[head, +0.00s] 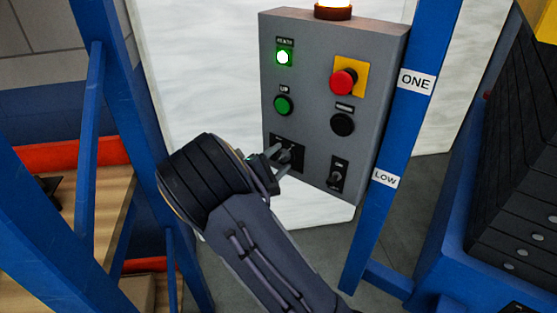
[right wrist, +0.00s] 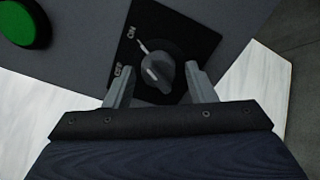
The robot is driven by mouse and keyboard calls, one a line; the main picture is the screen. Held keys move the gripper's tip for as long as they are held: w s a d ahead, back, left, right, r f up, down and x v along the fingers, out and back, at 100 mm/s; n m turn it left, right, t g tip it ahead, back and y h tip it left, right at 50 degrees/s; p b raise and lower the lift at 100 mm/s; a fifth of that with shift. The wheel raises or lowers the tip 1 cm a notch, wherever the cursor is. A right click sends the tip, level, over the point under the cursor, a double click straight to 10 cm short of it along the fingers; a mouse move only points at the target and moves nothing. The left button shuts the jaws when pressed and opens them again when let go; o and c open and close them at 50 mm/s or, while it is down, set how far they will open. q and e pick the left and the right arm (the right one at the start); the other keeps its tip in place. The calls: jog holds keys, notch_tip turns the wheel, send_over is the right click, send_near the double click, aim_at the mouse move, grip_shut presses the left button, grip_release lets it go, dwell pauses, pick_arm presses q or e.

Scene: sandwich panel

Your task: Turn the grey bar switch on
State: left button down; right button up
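The grey bar switch (right wrist: 160,73) sits on a black plate with ON and OFF labels, low on the grey control panel (head: 310,85). In the right wrist view a white mark on the plate lies near the ON label. The OFF label is at left. My right gripper (right wrist: 160,80) is open, with one finger on each side of the knob and gaps visible. In the head view the right gripper (head: 281,160) reaches the panel's lower left and partly hides the switch. Whether the fingers touch the knob cannot be told. My left gripper is not in view.
The panel also has a lit green lamp (head: 283,57), a green button (head: 283,105), a red emergency button (head: 343,82), a black button (head: 342,124) and another small switch (head: 337,178). Blue posts (head: 388,150) stand at right and left.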

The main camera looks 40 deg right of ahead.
jog(key=shift+o, duration=0.2)
jog(key=v, duration=0.7)
jog(key=shift+a+b, duration=0.3)
jog(key=shift+a, duration=0.1)
jog(key=shift+s, duration=0.1)
